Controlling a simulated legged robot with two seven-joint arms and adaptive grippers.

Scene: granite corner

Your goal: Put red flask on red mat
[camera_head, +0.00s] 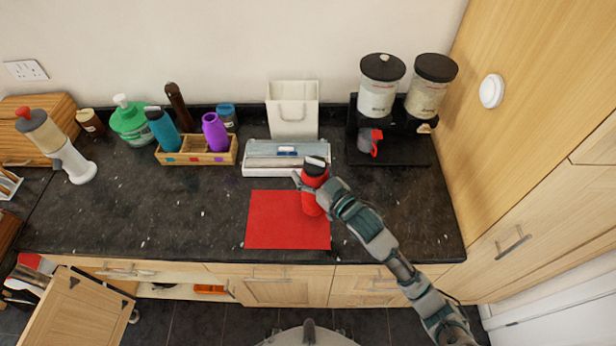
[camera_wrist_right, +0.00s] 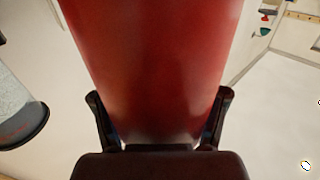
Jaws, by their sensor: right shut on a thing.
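The red flask (camera_head: 311,201) has a dark lid and stands nearly upright over the right part of the red mat (camera_head: 278,222). My right gripper (camera_head: 311,184) is shut around the upper part of the flask. In the right wrist view the flask (camera_wrist_right: 150,65) fills the middle, between the two dark fingers of my right gripper (camera_wrist_right: 160,120). I cannot tell whether the flask's base touches the mat. The mat lies flat on the dark counter near its front edge. My left gripper is not in view.
A white and grey box (camera_head: 262,170) lies just behind the mat. A wooden holder (camera_head: 196,158) with bottles stands at the back left. A black dispenser stand (camera_head: 392,150) is at the back right. The counter left of the mat is clear.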

